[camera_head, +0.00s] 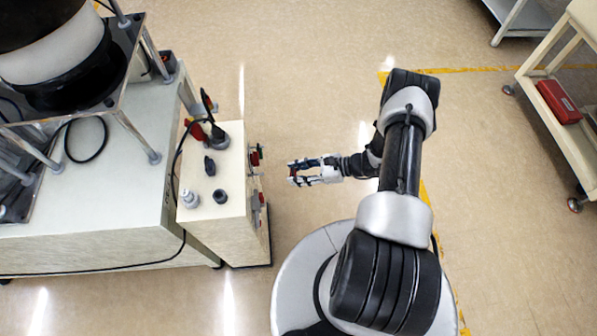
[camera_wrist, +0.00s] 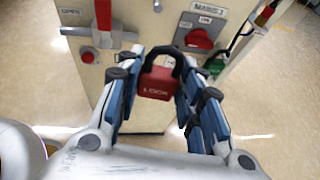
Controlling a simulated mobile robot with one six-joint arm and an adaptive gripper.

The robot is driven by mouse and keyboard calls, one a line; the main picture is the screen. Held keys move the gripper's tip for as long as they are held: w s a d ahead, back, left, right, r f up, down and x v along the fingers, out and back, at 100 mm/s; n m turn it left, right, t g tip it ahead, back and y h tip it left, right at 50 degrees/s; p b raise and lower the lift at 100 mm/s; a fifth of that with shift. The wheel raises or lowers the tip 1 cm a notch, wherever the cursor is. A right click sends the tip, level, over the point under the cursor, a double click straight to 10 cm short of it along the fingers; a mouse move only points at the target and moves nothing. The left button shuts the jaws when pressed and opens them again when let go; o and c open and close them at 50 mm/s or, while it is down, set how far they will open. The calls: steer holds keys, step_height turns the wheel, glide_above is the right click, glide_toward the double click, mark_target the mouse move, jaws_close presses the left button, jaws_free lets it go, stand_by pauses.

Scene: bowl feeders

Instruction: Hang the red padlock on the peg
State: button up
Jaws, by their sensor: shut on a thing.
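The red padlock (camera_wrist: 157,84) has a dark shackle standing up and pale lettering on its body. In the wrist view my gripper (camera_wrist: 155,90) has a blue-padded finger on each side of it and is shut on it. In the head view, the padlock (camera_head: 292,172) is a small red patch at the tips of my gripper (camera_head: 303,172), apart from the control cabinet (camera_head: 250,222). A short metal stub (camera_wrist: 157,6), possibly the peg, shows at the top edge of the wrist view, above the padlock.
The cabinet front carries a red-handled lever (camera_wrist: 103,18), a red button (camera_wrist: 87,56) and a red rotary switch (camera_wrist: 199,39). A green padlock-like item (camera_wrist: 215,65) hangs at the right. A cart with a red box (camera_head: 558,101) stands far right. Floor between is clear.

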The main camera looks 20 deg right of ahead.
steer(key=a, duration=0.1)
steer(key=w+a+p, duration=0.1)
steer(key=a, duration=0.3)
steer(key=shift+w+p, duration=0.3)
steer(key=shift+p, duration=0.1)
steer(key=shift+w+a+b, duration=0.1)
steer(key=shift+w+a, duration=0.25)
steer(key=shift+a, duration=0.65)
steer(key=shift+w+a+b, duration=0.15)
steer(key=shift+w+a, duration=0.2)
steer(key=shift+a, duration=0.65)
steer(key=shift+w+a+b, duration=0.1)
steer(key=shift+w+a, duration=0.25)
steer(key=shift+a, duration=0.65)
stand_by(2.2)
steer(key=shift+f+b, duration=0.25)
steer(key=shift+b, duration=0.15)
stand_by(0.8)
steer(key=o, duration=1.3)
steer(key=shift+c, duration=0.2)
